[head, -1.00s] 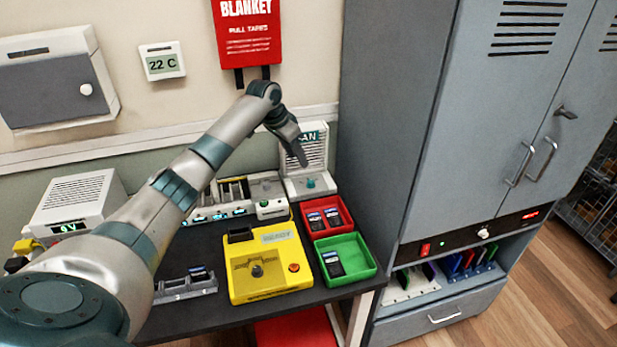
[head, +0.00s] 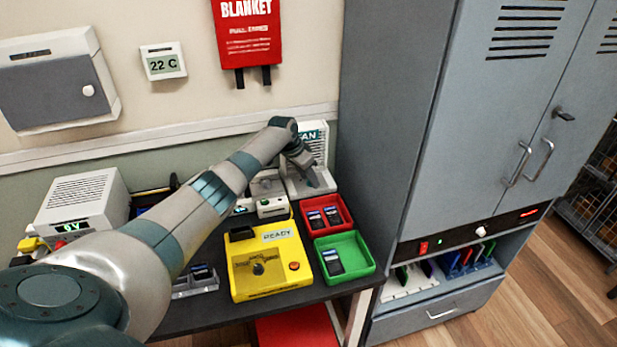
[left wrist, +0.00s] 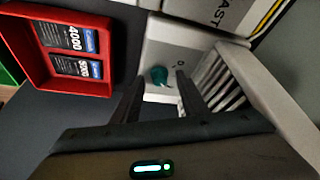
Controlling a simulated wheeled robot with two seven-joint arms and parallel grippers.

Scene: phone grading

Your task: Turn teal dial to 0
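The teal dial (left wrist: 159,76) sits on the light base of the white fan unit (head: 316,150). In the left wrist view the dial lies between and just beyond the fingertips of my left gripper (left wrist: 158,82). The fingers are spread apart, with a gap around the dial, and hold nothing. In the head view my left gripper (head: 311,178) points down over the fan's base and hides the dial. A small mark, perhaps a 0, shows on the base beside the dial. Which way the dial points is too small to tell. My right gripper is not in view.
A red tray (head: 348,222) and a green tray (head: 373,268) with dark phones stand in front of the fan. A yellow tester (head: 241,290) reads READY. The grey cabinet (head: 385,130) stands close on the right. The fan's slatted grille (left wrist: 218,85) rises beside the gripper.

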